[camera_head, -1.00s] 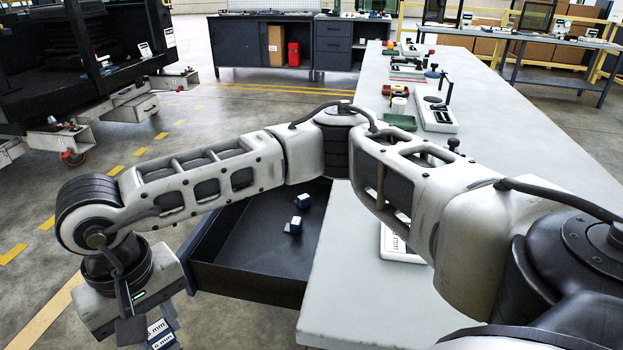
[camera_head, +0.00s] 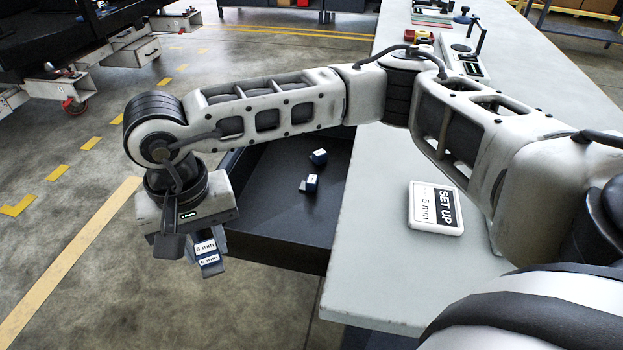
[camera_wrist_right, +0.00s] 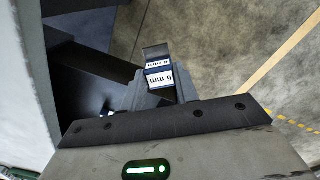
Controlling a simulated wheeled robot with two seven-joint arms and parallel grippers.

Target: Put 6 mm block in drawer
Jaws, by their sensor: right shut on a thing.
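My right gripper (camera_head: 192,250) is shut on the 6 mm block (camera_head: 208,258), a small dark blue block with white labels reading "6 mm". It hangs in the air left of the open drawer (camera_head: 279,237), over the floor. In the right wrist view the 6 mm block (camera_wrist_right: 159,76) sits between the fingers, with the dark drawer (camera_wrist_right: 85,92) to the left. The drawer is dark, pulled out from the bench, and holds two small blue-and-white blocks (camera_head: 312,184). My right arm hides part of the drawer's far side. My left gripper is not in view.
The long grey bench (camera_head: 390,283) runs along the right. On it lies a white "SET UP 5 mm" sign (camera_head: 436,208), with tools further back. A dark trolley (camera_head: 60,40) stands at the far left. The floor left of the drawer is clear.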

